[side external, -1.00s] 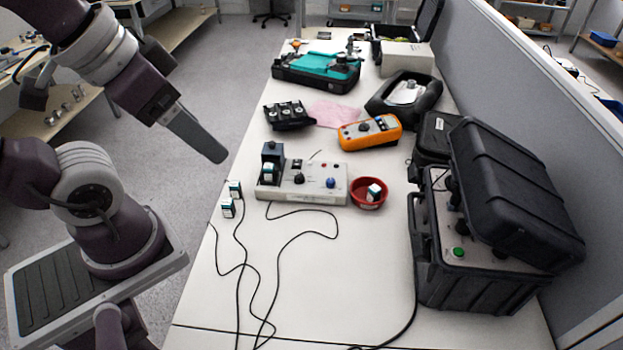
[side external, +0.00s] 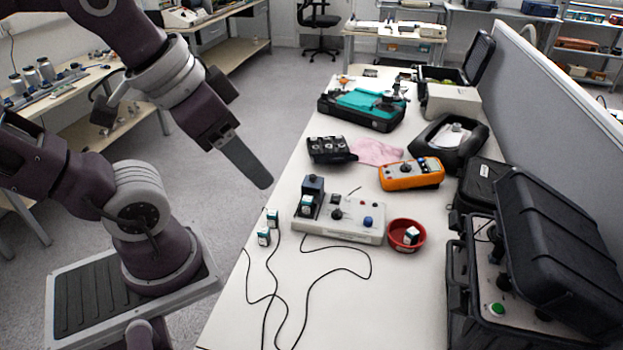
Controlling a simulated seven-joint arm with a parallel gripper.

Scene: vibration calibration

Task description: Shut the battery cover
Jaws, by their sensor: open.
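The grey control box (side external: 345,227) sits on the white table. At its left end is a battery holder with a small white-and-teal battery (side external: 307,204) in it. A dark upright piece behind that battery, which looks like the battery cover (side external: 314,184), stands raised. My gripper (side external: 264,184) is in the air to the left of the box, near the table's left edge, pointing down and right. It is seen side-on, so the gap between its fingers is hidden. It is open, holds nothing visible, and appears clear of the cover.
Two small batteries (side external: 264,236) stand left of the box, near black cables (side external: 309,290). A red bowl (side external: 394,246) with another battery is to its right. The front table area is mostly free.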

